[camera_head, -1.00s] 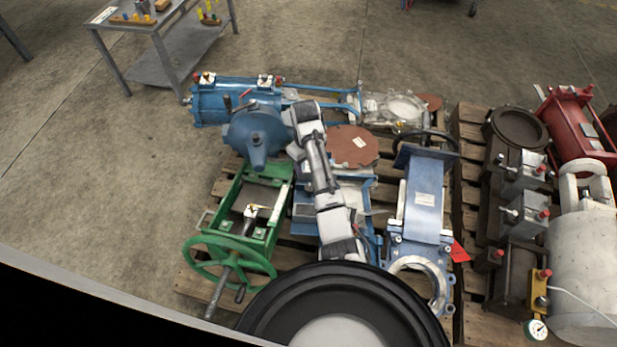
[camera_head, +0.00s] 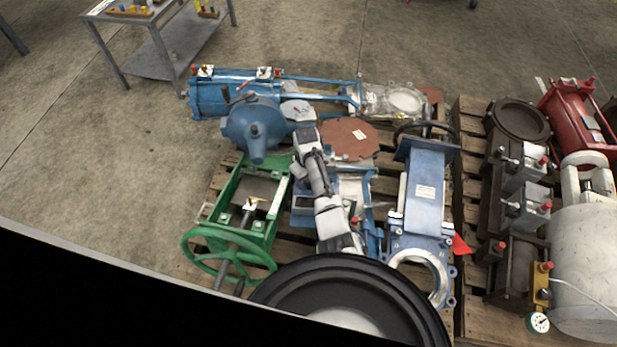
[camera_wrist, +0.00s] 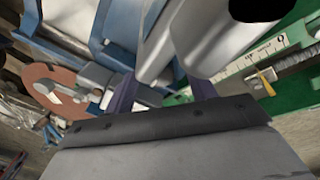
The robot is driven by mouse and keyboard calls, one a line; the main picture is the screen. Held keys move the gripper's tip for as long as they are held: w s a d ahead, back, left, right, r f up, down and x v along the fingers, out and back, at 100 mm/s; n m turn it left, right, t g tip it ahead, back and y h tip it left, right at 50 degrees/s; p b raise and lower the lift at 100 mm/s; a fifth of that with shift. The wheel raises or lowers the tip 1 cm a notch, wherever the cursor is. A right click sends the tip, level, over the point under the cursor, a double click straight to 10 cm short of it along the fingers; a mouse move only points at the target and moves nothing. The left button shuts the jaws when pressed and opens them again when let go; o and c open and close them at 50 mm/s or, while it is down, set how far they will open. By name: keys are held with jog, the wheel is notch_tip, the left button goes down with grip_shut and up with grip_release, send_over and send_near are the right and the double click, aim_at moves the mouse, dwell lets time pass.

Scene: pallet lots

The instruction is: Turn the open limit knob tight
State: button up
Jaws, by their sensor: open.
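My gripper (camera_wrist: 160,92) shows in the wrist view as two dark bluish fingers set apart, with nothing clearly held between them. A large pale grey shape covers the space past the fingers. The green frame (camera_wrist: 292,92) lies to the right, with a white scale (camera_wrist: 262,55), a yellow pointer (camera_wrist: 266,82) and a threaded rod. In the head view the green frame (camera_head: 238,246) carries a handwheel (camera_head: 200,262) at its near end. I cannot tell which part is the open limit knob. My fingers are not distinguishable in the head view.
A blue domed actuator (camera_head: 254,127) and a blue cylinder (camera_head: 228,92) lie beyond the green frame. A blue gate valve (camera_head: 424,195) is to the right of my arm. A second pallet holds a red cylinder (camera_head: 577,115) and a pressure gauge (camera_head: 538,323).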

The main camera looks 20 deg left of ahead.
jog(key=c, duration=1)
